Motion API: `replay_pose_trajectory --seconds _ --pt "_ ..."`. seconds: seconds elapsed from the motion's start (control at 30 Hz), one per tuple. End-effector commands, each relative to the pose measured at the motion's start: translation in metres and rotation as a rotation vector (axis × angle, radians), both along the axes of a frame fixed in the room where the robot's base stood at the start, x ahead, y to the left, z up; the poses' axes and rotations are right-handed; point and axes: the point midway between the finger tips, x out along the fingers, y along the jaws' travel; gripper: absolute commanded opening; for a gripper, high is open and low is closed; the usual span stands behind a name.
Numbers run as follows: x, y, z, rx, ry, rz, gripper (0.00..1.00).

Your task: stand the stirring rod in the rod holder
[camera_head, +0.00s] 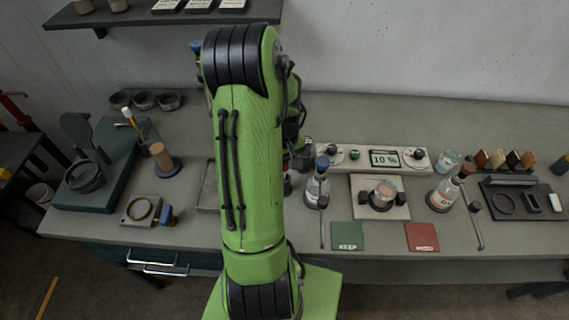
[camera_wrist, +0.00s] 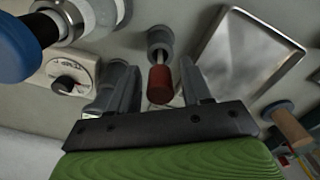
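Two thin rods with dark ends lie on the bench in the head view: one (camera_head: 322,230) in front of the blue-stoppered flask, one (camera_head: 478,228) right of the orange-labelled bottle. I cannot tell which is the stirring rod. My gripper (camera_wrist: 156,68) is open in the wrist view, its fingers apart. A red cylinder (camera_wrist: 160,84) on a dark stem shows between them, in line with a grey round base (camera_wrist: 160,42); whether it touches a finger is unclear. No rod holder can be told for sure. My arm hides the bench's middle in the head view.
A blue-stoppered flask (camera_head: 317,186), a display unit (camera_head: 384,158), a pale plate (camera_head: 366,205) with a small dish and an orange-labelled bottle (camera_head: 444,194) stand right of my arm. A metal tray (camera_wrist: 245,50) lies beside the grey base. Green (camera_head: 347,236) and red (camera_head: 422,237) mats lie at the front.

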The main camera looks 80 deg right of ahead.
Motion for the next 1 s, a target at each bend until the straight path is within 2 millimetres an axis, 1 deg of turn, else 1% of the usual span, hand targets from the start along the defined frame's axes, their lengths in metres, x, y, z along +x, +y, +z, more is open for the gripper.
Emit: replay_pose_trajectory --seconds 0.27,0.37,0.47,0.8,0.9,1.0 --pt "0.0 0.0 0.0 0.0 0.0 0.0 0.56" --pt "0.0 -0.001 0.006 -0.002 -0.001 0.0 0.56" --pt "0.001 -0.001 0.025 -0.007 -0.003 0.001 0.56" --pt "0.0 -0.001 0.121 -0.006 -0.002 0.001 0.56" --pt "0.0 -0.001 0.142 -0.005 -0.002 0.002 0.56" --pt "0.0 0.0 0.153 -0.002 -0.001 0.001 0.56"
